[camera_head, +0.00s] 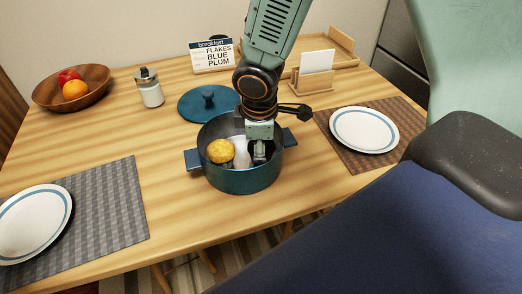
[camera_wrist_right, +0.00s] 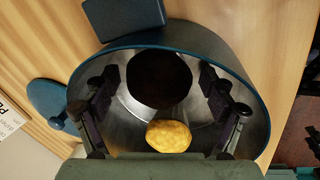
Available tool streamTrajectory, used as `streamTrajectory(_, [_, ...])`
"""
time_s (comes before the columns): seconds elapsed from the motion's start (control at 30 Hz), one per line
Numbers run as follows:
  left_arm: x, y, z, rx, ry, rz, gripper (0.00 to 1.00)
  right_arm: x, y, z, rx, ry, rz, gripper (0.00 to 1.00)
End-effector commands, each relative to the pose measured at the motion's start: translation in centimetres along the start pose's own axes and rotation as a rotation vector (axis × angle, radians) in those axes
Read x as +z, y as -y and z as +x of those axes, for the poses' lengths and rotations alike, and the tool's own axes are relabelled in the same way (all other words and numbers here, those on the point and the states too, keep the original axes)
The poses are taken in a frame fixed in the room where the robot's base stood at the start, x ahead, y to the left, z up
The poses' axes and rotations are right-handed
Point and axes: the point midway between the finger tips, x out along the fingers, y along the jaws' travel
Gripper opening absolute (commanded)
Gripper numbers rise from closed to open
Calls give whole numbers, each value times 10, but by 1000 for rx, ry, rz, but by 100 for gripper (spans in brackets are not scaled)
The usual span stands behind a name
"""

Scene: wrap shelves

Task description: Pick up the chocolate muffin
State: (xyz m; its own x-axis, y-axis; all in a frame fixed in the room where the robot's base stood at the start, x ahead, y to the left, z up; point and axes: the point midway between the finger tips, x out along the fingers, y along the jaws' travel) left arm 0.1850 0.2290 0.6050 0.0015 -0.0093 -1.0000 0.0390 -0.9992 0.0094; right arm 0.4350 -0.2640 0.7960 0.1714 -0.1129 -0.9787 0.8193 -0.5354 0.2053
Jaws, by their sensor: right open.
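The chocolate muffin (camera_wrist_right: 159,78) is a dark round thing inside the blue pot (camera_head: 244,180) in the right wrist view. In the head view my gripper and the pot wall mostly hide it. A yellow muffin-like thing (camera_head: 220,151) lies beside it in the pot; it also shows in the right wrist view (camera_wrist_right: 168,136). My right gripper (camera_wrist_right: 160,84) points down into the pot. Its open fingers are on either side of the chocolate muffin, with gaps visible. I cannot tell how deep the fingertips are. My left gripper is not in view.
The pot's rim and two handles surround the gripper closely. Its blue lid (camera_head: 208,102) lies behind. Plates (camera_head: 364,130) on mats flank it. A fruit bowl (camera_head: 72,89), a shaker (camera_head: 149,88), a breakfast sign (camera_head: 212,56) and a card holder (camera_head: 314,78) stand further back.

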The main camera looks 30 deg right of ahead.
Motion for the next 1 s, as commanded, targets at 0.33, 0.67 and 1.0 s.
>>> streamTrajectory(0.33, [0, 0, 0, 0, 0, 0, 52, 0, 0, 0, 0, 0, 0, 58])
streamTrajectory(0.67, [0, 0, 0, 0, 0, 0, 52, 0, 0, 0, 0, 0, 0, 30])
streamTrajectory(1.0, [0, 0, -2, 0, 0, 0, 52, 0, 0, -2, 0, 0, 0, 23])
